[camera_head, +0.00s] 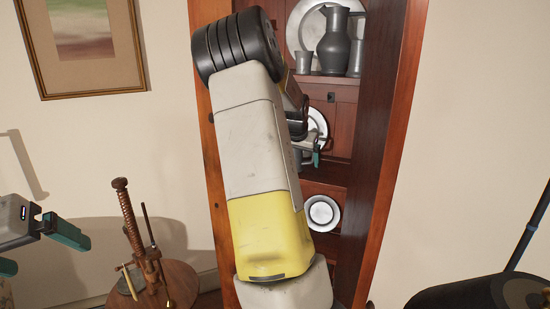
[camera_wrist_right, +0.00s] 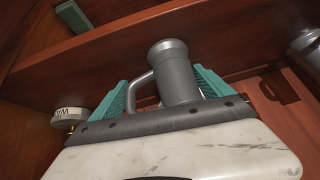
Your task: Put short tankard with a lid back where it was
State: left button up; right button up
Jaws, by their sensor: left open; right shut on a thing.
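My right gripper (camera_wrist_right: 168,88) is shut on a grey pewter tankard (camera_wrist_right: 178,72) with a side handle, held between the teal fingers in the right wrist view. I cannot make out its lid clearly. In the head view my right arm reaches into the wooden cupboard, and its gripper (camera_head: 309,144) is at the middle shelf level, partly hidden by the arm. I cannot clearly tell the tankard from the gripper there. My left gripper (camera_head: 38,250) is open and empty at the far left, away from the cupboard.
The cupboard (camera_head: 381,150) has upright side walls close to my right arm. A jug (camera_head: 334,45) and cups stand on its upper shelf. A plate (camera_head: 322,213) leans lower down. A small labelled round thing (camera_wrist_right: 68,117) is near the gripper. A round table (camera_head: 170,285) holds a wooden screw press.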

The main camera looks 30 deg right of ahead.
jog(key=o, duration=1.7)
jog(key=shift+o, duration=0.2)
jog(key=v, duration=1.2)
